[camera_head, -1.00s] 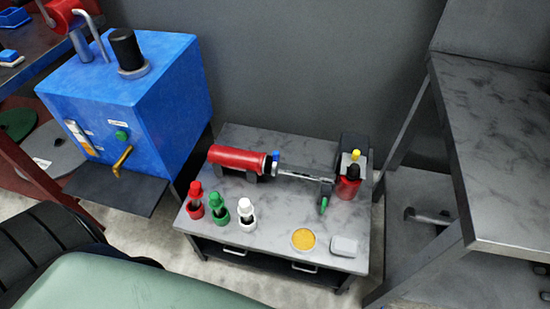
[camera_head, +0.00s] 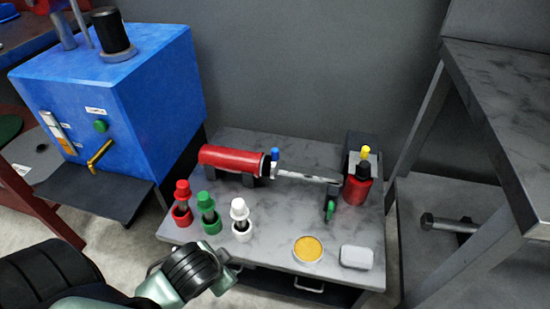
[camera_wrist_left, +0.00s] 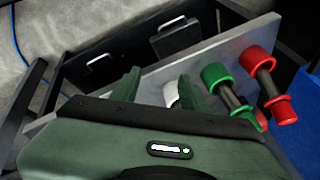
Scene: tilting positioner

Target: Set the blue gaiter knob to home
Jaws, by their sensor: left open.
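A blue knob (camera_head: 274,155) stands upright at the right end of a red cylinder (camera_head: 233,160), beside a silver rod, on the grey bench. Which marking is its home cannot be read. My left gripper (camera_head: 226,278) is at the bench's front left edge, in front of and below the white-topped piece (camera_head: 240,210), well apart from the blue knob. In the left wrist view its two green fingers (camera_wrist_left: 163,92) are spread, with the white top (camera_wrist_left: 170,95) seen between and beyond them. The right gripper is not in view.
Red (camera_head: 182,190) and green (camera_head: 206,202) topped pieces stand on the bench (camera_head: 275,225) beside the white one. A yellow dish (camera_head: 308,248), grey box (camera_head: 356,257), green lever (camera_head: 331,208) and red bottle (camera_head: 358,187) are to the right. A blue machine (camera_head: 120,100) stands left.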

